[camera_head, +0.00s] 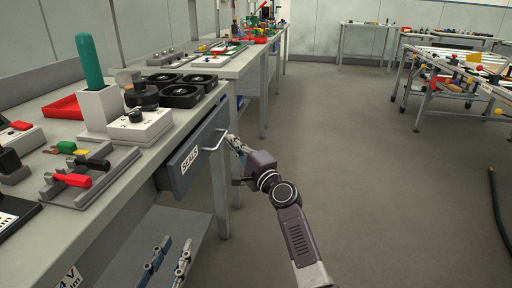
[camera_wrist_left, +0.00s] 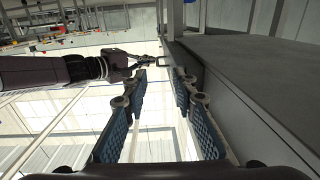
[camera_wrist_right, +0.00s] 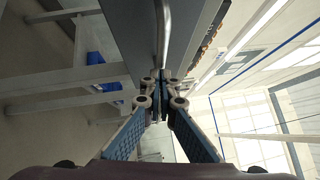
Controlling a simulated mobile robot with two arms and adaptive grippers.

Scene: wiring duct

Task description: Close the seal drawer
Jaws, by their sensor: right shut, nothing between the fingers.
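The seal drawer (camera_head: 190,165), a grey front labelled "SEALS", stands out a little from under the left workbench. Its light bar handle (camera_head: 216,140) faces the aisle. My right gripper (camera_head: 234,142) is shut and empty, with its fingertips close to the handle. In the right wrist view the shut fingertips (camera_wrist_right: 161,75) are at the handle bar (camera_wrist_right: 163,35); I cannot tell whether they touch. My left gripper (camera_head: 168,258) is open and empty, low beside the bench; its spread fingers (camera_wrist_left: 157,78) fill the left wrist view. The drawer's inside is hidden.
The workbench (camera_head: 125,178) carries a green-handled tool in a white block (camera_head: 98,105), black trays (camera_head: 181,95) and a red-handled fixture (camera_head: 75,180). A lower shelf (camera_head: 130,250) lies beneath. The floor (camera_head: 350,180) to the right is clear, apart from a dark hose (camera_head: 497,210).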

